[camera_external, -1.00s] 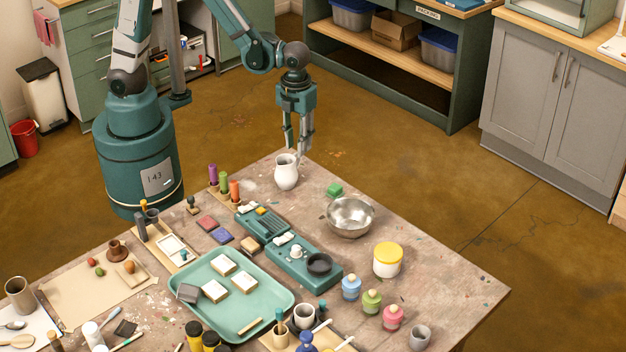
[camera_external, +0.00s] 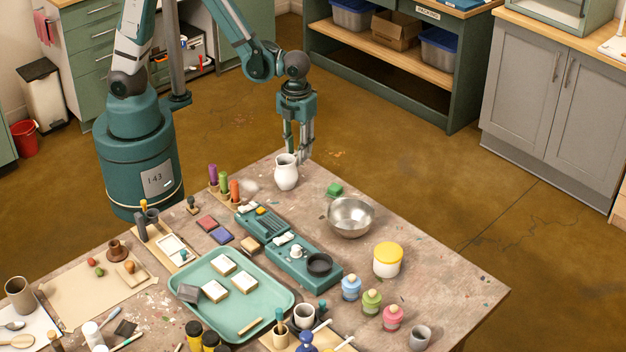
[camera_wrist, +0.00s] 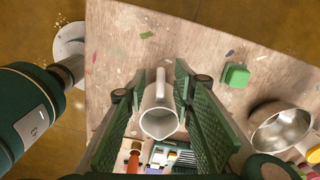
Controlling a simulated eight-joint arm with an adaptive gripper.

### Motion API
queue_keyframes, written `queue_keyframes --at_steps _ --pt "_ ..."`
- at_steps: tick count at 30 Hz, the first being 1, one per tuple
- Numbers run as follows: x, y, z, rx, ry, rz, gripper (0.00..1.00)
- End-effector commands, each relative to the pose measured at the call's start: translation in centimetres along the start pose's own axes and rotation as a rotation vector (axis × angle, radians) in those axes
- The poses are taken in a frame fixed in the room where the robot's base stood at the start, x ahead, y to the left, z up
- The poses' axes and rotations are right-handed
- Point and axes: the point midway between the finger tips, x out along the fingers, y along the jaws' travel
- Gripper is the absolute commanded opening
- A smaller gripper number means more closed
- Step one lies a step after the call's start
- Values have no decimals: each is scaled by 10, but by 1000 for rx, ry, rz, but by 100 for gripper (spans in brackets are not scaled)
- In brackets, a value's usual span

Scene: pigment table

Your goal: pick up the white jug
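The white jug (camera_external: 286,174) stands upright near the far corner of the table. In the wrist view the jug (camera_wrist: 159,122) shows from above, its open mouth towards the bottom of the picture and its handle pointing up. My gripper (camera_external: 299,154) is low behind the jug, its fingers partly hidden by it in the external view. In the wrist view my gripper (camera_wrist: 161,95) is open, with one green pad on each side of the jug. Narrow gaps seem to show between the pads and the jug.
A green block (camera_external: 335,189) and a metal bowl (camera_external: 351,217) stand to the right of the jug. Several coloured sticks (camera_external: 224,183) stand in a holder to its left. A teal palette box (camera_external: 263,222) lies in front. The table edge is close behind the jug.

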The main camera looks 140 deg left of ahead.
Motion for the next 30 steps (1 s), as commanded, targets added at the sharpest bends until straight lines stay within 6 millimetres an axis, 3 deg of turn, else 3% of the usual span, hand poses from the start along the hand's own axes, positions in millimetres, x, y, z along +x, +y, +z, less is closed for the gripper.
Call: queue_keyframes --at_steps 15,30 --pt "45 -2 2 0 0 0 26" --pt "49 -1 2 0 0 0 26"
